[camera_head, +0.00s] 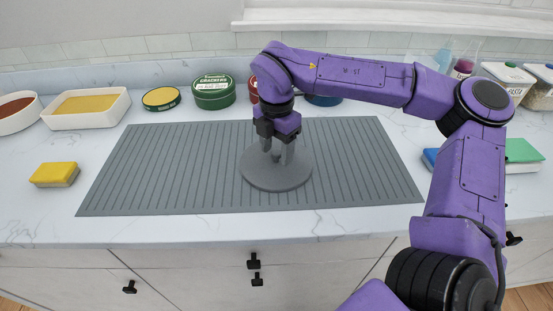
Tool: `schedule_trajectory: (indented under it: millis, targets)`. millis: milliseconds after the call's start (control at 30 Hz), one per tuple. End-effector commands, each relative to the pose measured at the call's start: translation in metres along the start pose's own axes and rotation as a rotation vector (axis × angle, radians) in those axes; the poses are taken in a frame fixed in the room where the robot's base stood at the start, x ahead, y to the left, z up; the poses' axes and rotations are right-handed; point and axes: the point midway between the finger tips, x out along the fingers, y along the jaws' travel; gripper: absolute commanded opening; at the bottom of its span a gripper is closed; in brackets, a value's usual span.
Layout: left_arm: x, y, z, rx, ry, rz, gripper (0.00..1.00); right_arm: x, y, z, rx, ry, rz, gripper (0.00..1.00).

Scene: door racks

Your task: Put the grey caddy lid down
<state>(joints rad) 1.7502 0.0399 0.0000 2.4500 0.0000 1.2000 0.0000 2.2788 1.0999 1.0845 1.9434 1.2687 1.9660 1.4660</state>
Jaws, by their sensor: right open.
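The grey caddy lid (262,177) is a round grey disc. It lies on the ribbed grey mat (150,170), right of the mat's middle. My right gripper (277,154) points down over the lid, with its fingertips at the lid's centre. Its fingers are apart. Whether they touch the lid or a knob on it cannot be told, as the fingers cover the centre. My left gripper is not in view.
A yellow sponge (55,174) lies left of the mat. White dishes (88,120), a green tin (213,93) and a round yellow-topped lid (161,98) stand behind it. Clear containers (505,78) and a green item (522,151) are at the right. The mat's left half is clear.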

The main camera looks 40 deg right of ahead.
Motion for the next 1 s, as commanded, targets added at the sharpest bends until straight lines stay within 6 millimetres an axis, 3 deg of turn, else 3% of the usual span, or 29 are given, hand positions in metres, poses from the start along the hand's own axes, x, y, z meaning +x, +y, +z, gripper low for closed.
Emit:
schedule_trajectory:
  millis: [200, 367, 767, 1000]
  targets:
    - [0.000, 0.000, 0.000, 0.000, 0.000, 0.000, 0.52, 0.001, 0.000, 0.000, 0.000, 0.000, 0.001, 0.54]
    - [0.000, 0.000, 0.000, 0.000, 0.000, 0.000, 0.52, 0.001, 0.000, 0.000, 0.000, -0.001, 0.001, 0.02]
    - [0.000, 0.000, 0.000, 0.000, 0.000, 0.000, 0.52, -0.001, 0.001, 0.000, 0.000, -0.001, 0.002, 0.00]
    - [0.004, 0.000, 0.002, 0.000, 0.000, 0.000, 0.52, -0.035, -0.001, -0.003, -0.001, -0.005, 0.007, 0.00]
